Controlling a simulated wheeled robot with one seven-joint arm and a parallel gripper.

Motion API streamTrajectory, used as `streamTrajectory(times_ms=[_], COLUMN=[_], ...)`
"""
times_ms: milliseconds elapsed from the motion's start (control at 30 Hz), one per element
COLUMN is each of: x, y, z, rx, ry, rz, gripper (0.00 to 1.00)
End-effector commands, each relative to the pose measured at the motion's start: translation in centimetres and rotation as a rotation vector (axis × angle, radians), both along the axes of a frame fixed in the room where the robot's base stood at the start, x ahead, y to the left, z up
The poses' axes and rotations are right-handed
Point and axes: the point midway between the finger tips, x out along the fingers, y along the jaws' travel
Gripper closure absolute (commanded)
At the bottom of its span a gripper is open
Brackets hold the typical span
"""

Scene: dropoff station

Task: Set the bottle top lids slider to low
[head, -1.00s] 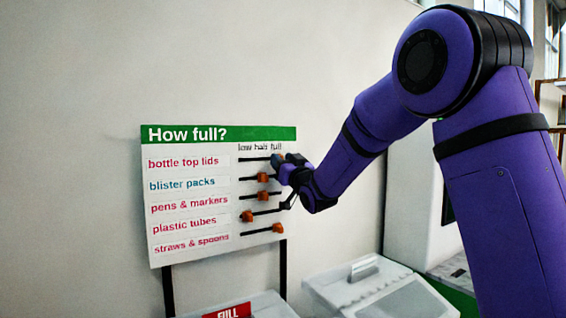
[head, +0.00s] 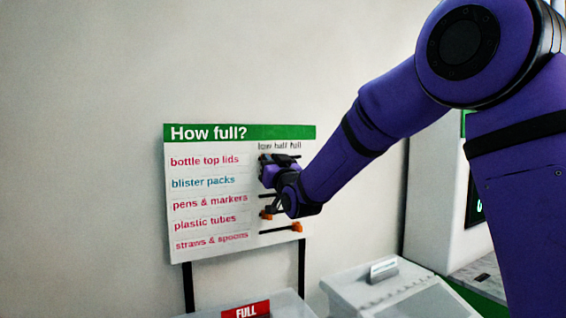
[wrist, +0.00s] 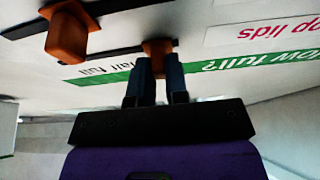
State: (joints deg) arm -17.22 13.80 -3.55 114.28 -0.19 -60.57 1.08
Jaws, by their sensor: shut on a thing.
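The white "How full?" board (head: 210,253) has a row of labels, with "bottle top lids" (head: 204,160) at the top. The top row's dark slot (head: 291,157) shows to the right of my gripper (head: 265,162), which is at the slot's left, low end. In the upside-down wrist view, my gripper (wrist: 158,68) is shut on the orange bottle top lids knob (wrist: 157,46). The knob sits near the slot's end on the label side. My fingers cover the word "low" there; "half full" stays readable beside them. The head view hides this knob behind my gripper.
Another orange knob (wrist: 67,38) stands close by in the wrist view, on the neighbouring slot. Lower orange knobs show for plastic tubes (head: 266,214) and straws & spoons (head: 297,227). A red "FULL" sign (head: 246,310) and a grey bin (head: 385,289) are below.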

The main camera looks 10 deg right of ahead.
Motion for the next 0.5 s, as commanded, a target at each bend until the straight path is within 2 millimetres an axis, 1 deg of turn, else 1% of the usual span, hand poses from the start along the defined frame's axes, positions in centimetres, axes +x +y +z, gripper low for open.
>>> streamTrajectory(times_ms=[33,233,267,300,367,500], x=[-0.09,-0.12,-0.11,-0.11,-0.10,-0.08], y=[0.31,0.40,0.41,0.40,0.37,0.29], z=[-0.04,-0.05,-0.06,-0.06,-0.06,-0.04], rx=[-0.001,-0.001,-0.001,-0.001,-0.001,0.000], ry=[0.001,0.001,0.001,0.001,0.001,0.001], rz=[0.005,0.007,0.007,0.007,0.006,0.005], gripper=[1.00,1.00,0.81,0.72,0.60,0.60])
